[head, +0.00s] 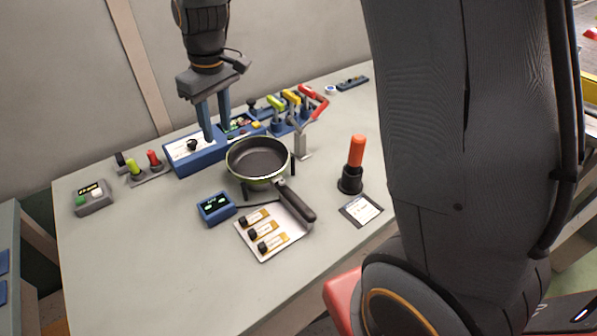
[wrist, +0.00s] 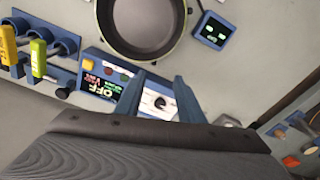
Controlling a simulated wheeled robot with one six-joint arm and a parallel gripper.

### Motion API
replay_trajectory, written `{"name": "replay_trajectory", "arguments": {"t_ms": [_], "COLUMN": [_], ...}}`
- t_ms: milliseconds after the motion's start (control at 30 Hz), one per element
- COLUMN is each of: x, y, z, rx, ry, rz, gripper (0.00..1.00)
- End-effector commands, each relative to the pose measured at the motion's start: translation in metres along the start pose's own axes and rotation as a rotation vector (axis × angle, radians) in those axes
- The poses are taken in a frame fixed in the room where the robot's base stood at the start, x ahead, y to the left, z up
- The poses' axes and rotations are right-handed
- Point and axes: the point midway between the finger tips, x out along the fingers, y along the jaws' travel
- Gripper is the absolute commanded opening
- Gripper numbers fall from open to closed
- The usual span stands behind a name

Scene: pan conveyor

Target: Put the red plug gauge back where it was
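The red plug gauge (head: 153,158), apparently the short red-handled piece, stands upright on a small grey stand (head: 153,174) at the back left of the table. A yellow-green piece (head: 133,167) stands beside it on the same stand. My gripper (head: 213,125) points down over the blue control box (head: 181,160), to the right of the gauge and apart from it. Its two blue fingers are spread with nothing between them. In the wrist view, the open fingers (wrist: 158,98) frame the box's white panel and black knob (wrist: 161,103). I cannot make out the red gauge there.
A frying pan (head: 242,168) stands in front of the box. Toggle clamps (head: 287,104) stand behind it, right of my gripper. An orange-handled tool (head: 356,152) stands in a black holder. The table's front left is clear.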

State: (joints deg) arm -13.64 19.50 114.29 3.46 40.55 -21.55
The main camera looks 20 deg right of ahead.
Motion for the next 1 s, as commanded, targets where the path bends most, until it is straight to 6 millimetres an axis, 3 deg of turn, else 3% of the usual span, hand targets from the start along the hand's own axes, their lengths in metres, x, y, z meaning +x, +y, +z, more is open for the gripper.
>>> {"name": "replay_trajectory", "arguments": {"t_ms": [33,200,300,400,533,1000], "x": [0.000,0.008,0.012,0.016,0.017,0.018], "y": [0.011,0.021,0.018,0.014,0.011,0.011], "z": [0.040,0.151,0.197,0.225,0.238,0.238], "rx": [0.092,0.356,0.466,0.531,0.563,0.562], "ry": [-0.007,-0.025,-0.030,-0.034,-0.036,-0.037], "rz": [0.009,0.036,0.046,0.052,0.055,0.054], "gripper": [0.35,0.35,0.35,0.35,0.35,0.35]}}
